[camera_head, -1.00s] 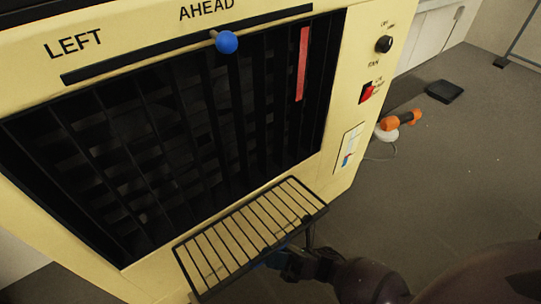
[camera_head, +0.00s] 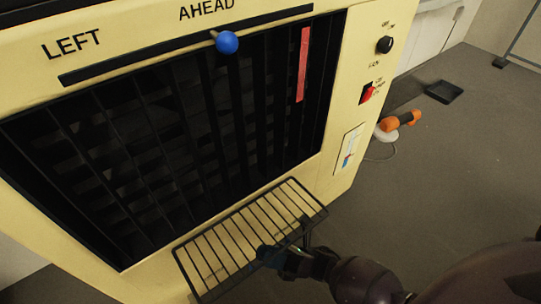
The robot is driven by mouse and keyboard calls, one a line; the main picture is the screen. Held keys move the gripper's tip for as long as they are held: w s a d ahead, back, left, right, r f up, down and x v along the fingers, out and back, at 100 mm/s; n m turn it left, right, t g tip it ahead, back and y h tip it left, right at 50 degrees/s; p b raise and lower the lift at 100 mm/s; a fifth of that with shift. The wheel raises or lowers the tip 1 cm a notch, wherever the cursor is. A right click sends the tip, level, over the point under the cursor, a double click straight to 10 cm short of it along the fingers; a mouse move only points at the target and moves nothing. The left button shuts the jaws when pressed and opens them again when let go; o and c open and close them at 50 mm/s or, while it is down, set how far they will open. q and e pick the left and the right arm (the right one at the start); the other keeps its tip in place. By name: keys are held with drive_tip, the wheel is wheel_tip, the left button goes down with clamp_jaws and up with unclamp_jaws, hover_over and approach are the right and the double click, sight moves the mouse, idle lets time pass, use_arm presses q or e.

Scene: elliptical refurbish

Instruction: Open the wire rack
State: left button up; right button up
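The wire rack (camera_head: 219,239) is a black frame with several thin parallel bars. It sticks out at a tilt from the lower front of the yellow cabinet (camera_head: 352,90). My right gripper (camera_head: 283,239) is at the rack's outer lower edge, toward its right half. Its two fingers look spread apart, one with a blue part over the bars and one near the right end. I cannot tell whether they touch the rack. Nothing shows held between them. My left gripper is not in view.
The cabinet has a dark grille (camera_head: 180,130), a blue knob (camera_head: 227,42) on a slot, a black dial (camera_head: 385,45) and a red switch (camera_head: 366,94). An orange and black object (camera_head: 401,120) is at its right. The grey floor to the right is mostly clear.

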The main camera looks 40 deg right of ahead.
drive_tip(key=shift+s+a, duration=0.15)
drive_tip(key=shift+s, duration=0.15)
drive_tip(key=shift+s+d+f, duration=0.1)
drive_tip(key=shift+d, duration=0.1)
drive_tip(key=v, duration=1)
drive_tip(key=shift+w+d, duration=0.25)
drive_tip(key=shift+s+f, duration=0.1)
drive_tip(key=shift+f, duration=0.05)
